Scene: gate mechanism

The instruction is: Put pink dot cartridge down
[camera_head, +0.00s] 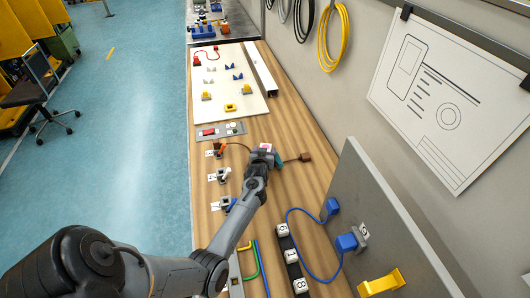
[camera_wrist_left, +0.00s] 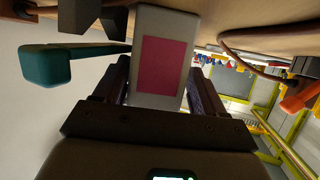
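My left gripper (camera_head: 263,158) reaches over the wooden table and is shut on a white cartridge. In the left wrist view the cartridge (camera_wrist_left: 181,88) sits between the two dark fingers, with a pink square (camera_wrist_left: 165,66) on its face. In the head view only a small pink-and-white patch of the cartridge (camera_head: 266,147) shows past the gripper. The wrist view shows the wooden surface close to the cartridge's far end; I cannot tell whether they touch. My right gripper is in neither view.
A teal lever-like part (camera_wrist_left: 48,65) is close beside the gripper. A brown block (camera_head: 305,157) lies to its right. Small fixtures with white labels (camera_head: 220,175) line the table's left edge. A grey upright panel (camera_head: 375,215) with blue plugs stands at front right.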

